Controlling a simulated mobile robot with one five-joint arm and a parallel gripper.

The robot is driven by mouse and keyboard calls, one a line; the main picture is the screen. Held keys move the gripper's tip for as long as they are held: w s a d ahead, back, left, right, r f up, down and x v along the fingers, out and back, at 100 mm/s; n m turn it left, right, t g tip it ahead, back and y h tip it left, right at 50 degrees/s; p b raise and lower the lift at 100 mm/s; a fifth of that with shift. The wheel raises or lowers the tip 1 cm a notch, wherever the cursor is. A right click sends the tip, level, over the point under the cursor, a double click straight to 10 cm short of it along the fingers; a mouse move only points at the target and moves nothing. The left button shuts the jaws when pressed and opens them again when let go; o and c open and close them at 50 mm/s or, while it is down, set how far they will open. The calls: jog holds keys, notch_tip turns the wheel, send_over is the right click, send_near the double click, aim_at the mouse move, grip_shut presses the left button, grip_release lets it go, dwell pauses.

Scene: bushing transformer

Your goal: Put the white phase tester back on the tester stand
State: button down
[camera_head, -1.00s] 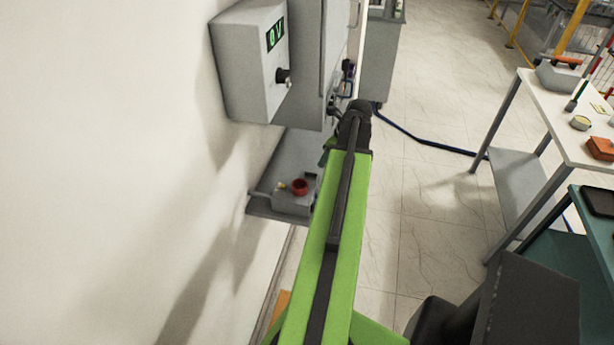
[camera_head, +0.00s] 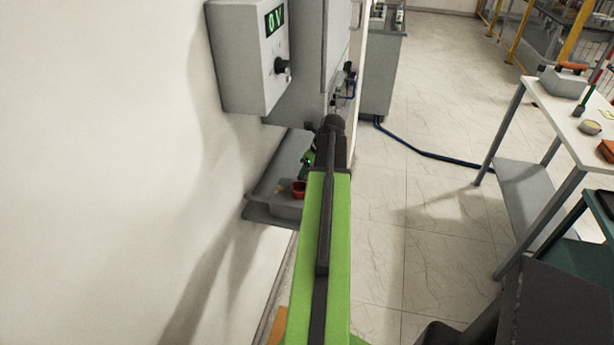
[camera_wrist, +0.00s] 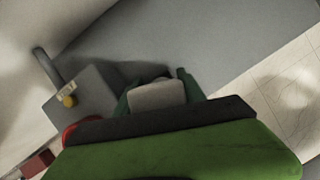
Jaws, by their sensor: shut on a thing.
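My gripper (camera_wrist: 156,86) shows in the wrist view as two dark green fingers, one on each side of a pale grey-white block. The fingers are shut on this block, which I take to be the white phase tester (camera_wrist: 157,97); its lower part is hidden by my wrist. A grey box with a yellow knob (camera_wrist: 85,104) and a red round cup (camera_wrist: 77,128) is left of the gripper; it may be the tester stand. In the head view the red cup (camera_head: 298,190) sits low by the wall, just below my green gripper end (camera_head: 307,160). The tester is hidden there.
A wall cabinet with a green display (camera_head: 250,60) hangs above. A grey ledge (camera_head: 262,212) lies below it along the wall. A white table (camera_head: 560,115) with tools and a teal bench stand at right. The tiled floor (camera_head: 400,230) between is open, with a blue cable.

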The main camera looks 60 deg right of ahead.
jog(key=shift+f, duration=0.1)
jog(key=c, duration=0.7)
grip_release()
jog(key=shift+r+p, duration=0.35)
jog(key=shift+r, duration=0.15)
jog(key=p+v, duration=1)
jog(key=v, duration=0.1)
jog(key=shift+s+r, duration=0.15)
